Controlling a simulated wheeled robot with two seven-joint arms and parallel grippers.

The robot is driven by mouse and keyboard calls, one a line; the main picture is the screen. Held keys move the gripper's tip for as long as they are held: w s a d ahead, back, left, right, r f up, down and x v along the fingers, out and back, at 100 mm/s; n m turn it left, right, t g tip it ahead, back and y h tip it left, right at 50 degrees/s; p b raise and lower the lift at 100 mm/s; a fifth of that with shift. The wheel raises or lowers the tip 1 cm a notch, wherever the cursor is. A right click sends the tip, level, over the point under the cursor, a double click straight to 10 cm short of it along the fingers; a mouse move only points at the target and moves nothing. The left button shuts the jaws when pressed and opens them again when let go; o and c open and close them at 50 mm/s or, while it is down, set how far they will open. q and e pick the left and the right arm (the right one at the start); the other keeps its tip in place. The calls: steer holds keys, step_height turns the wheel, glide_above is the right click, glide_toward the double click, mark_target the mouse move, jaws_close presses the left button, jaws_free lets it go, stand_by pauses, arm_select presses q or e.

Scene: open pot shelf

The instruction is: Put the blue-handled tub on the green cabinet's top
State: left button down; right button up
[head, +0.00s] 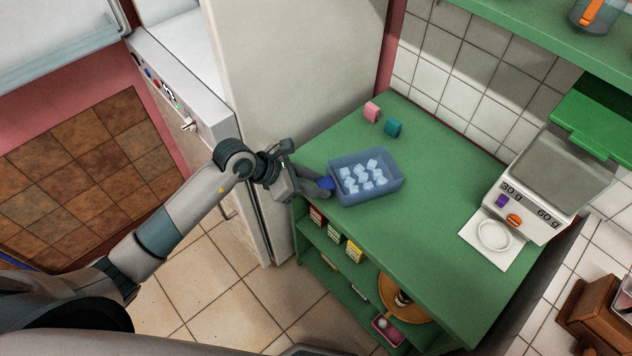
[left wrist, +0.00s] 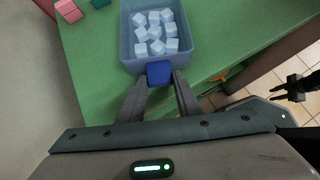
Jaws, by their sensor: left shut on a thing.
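The blue-handled tub (head: 388,186) is a translucent blue tub holding several pale ice cubes. It is at the left front part of the green cabinet's top (head: 430,231) and looks level; I cannot tell whether its base touches the surface. My left gripper (head: 327,184) is shut on the tub's blue handle at the cabinet's left edge. In the left wrist view, the blue handle (left wrist: 159,73) sits between my two fingertips (left wrist: 160,82), with the tub (left wrist: 128,40) beyond it.
Pink (head: 372,112) and teal (head: 393,127) blocks stand behind the tub. A white dispenser (head: 527,198) with a green lid is at the right. Small boxes (head: 335,232) and a round wooden item (head: 408,298) occupy the lower shelves. The top's middle is clear.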

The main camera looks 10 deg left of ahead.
arm_select(q)
steer(key=shift+f, duration=0.4)
steer(key=c, duration=1.3)
jaws_free()
steer(key=shift+a+r, duration=0.1)
steer(key=shift+a, duration=0.05)
steer(key=shift+s+a+r, duration=0.1)
steer(key=shift+a+r, duration=0.05)
steer(key=b+v, duration=0.3)
steer(key=v, duration=0.8)
steer(key=shift+b, duration=0.3)
steer(key=shift+s+r, duration=0.1)
steer(key=shift+r, duration=0.05)
